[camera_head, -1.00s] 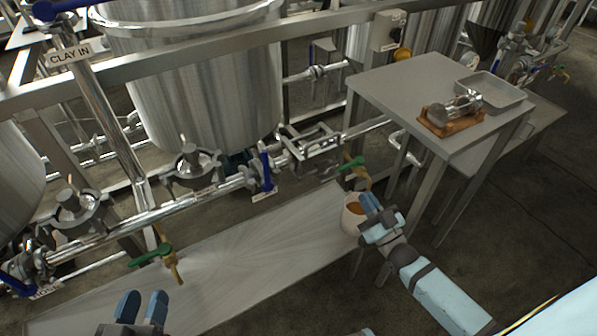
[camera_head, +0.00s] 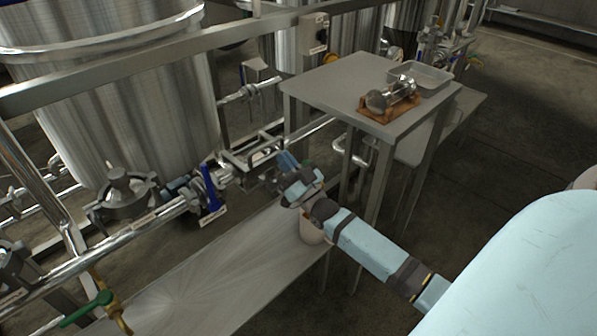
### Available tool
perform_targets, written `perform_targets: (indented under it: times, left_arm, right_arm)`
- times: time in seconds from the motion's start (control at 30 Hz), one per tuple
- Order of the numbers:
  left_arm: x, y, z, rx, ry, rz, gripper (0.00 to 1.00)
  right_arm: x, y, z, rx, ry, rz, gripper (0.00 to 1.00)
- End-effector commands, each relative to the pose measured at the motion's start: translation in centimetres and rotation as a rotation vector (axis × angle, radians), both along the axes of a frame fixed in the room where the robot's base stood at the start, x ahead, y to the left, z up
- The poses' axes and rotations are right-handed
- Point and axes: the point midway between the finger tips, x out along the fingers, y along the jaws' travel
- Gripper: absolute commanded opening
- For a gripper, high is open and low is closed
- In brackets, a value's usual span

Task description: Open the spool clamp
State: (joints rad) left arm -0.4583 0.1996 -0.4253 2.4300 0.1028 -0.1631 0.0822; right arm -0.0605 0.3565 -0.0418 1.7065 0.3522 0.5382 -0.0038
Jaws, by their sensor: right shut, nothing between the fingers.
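The metal pipe line (camera_head: 130,228) runs along the tank's front. Its right end has clamp fittings (camera_head: 228,178) beside an open rectangular metal bracket (camera_head: 252,150). My right gripper (camera_head: 285,162) is at this end, just right of the fittings. Its fingers look closed with nothing held. The fingers and wrist hide part of the pipe end, so I cannot tell whether they touch the clamp or how its fastening stands. A separate metal spool piece (camera_head: 390,95) lies on a wooden cradle on the side table. My left gripper is out of view.
A blue-handled valve (camera_head: 211,188) sits on the pipe left of my gripper. A pale bucket (camera_head: 312,231) is under my right wrist. The side table (camera_head: 325,85) carries a metal tray (camera_head: 432,76). A green-handled valve (camera_head: 88,308) is at lower left.

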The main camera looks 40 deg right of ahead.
Motion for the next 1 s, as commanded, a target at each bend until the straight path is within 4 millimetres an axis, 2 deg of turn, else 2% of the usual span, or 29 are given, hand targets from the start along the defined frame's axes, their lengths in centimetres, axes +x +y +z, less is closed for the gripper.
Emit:
perform_targets:
  times: [0.03, 0.2, 0.57, 0.73, 0.93, 0.97, 1.0]
  left_arm:
    - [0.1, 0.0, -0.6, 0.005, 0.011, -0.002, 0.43]
    - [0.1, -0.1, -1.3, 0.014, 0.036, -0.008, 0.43]
    - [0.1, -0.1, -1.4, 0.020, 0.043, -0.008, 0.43]
    - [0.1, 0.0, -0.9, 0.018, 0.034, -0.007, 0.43]
    - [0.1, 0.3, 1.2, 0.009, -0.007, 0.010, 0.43]
    - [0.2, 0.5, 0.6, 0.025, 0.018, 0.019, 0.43]
    - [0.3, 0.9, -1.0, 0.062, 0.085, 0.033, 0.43]
  right_arm:
    - [0.7, 0.1, 0.3, 0.000, -0.002, 0.000, 0.00]
    - [1.9, 0.2, 1.2, 0.000, 0.001, 0.000, 0.00]
    - [2.2, 0.2, 1.5, 0.000, 0.001, 0.000, 0.00]
    - [2.3, 0.2, 1.7, -0.001, 0.006, 0.000, 0.00]
    - [2.4, 0.2, 2.5, -0.003, 0.041, 0.000, 0.00]
    - [2.5, 0.2, 2.7, -0.003, 0.050, 0.000, 0.00]
    - [2.6, 0.2, 3.0, -0.005, 0.064, 0.000, 0.00]
